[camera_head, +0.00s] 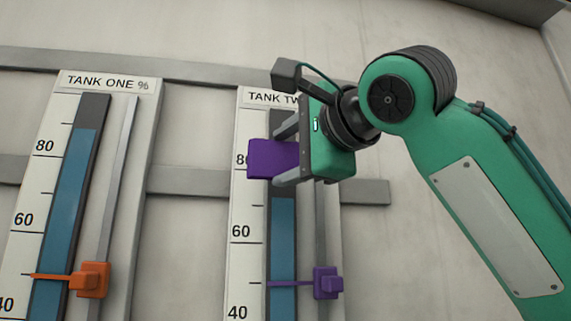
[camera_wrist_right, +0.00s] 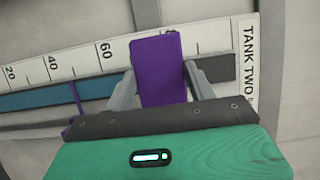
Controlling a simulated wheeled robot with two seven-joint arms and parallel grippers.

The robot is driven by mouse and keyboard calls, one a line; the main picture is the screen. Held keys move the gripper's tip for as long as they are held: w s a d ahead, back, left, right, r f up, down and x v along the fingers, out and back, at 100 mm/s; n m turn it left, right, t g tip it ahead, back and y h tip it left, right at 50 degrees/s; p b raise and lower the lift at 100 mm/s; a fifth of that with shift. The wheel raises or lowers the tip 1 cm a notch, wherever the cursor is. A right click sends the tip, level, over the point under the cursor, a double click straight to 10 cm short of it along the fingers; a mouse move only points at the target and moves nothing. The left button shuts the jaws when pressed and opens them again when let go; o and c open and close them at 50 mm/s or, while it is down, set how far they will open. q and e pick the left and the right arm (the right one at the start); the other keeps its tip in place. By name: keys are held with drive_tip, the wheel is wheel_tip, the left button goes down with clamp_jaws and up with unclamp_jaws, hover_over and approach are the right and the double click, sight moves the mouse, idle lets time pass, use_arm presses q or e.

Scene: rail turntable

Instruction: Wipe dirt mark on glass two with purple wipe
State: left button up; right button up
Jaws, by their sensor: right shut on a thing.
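My right gripper (camera_head: 281,156) is shut on the purple wipe (camera_head: 264,159), a flat rectangular block that juts out past the fingers. The wipe is in front of the tank two gauge, beside the 80 label, and covers part of the scale and glass. Glass two (camera_head: 283,235) is a dark upright tube with blue up to just below the wipe. In the right wrist view the wipe (camera_wrist_right: 158,65) stands between the two fingers, across the scale and glass. I cannot tell whether it touches the glass. No dirt mark shows; it may be hidden. My left gripper is not in view.
A purple slider (camera_head: 327,283) with a thin pointer sits low on tank two's rail, its pointer across the glass. The tank one gauge (camera_head: 75,180) with an orange slider (camera_head: 90,280) stands to the left. Grey horizontal rails (camera_head: 190,181) run along the wall behind.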

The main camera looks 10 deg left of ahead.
drive_tip(key=shift+s+d+f+b, duration=0.1)
drive_tip(key=shift+s+d+b, duration=0.1)
drive_tip(key=shift+s+b, duration=0.35)
drive_tip(key=shift+s+d+b, duration=0.2)
drive_tip(key=shift+s+b, duration=0.2)
drive_tip(key=shift+s, duration=0.1)
drive_tip(key=shift+s+d, duration=0.1)
drive_tip(key=shift+s, duration=0.3)
drive_tip(key=shift+d, duration=0.1)
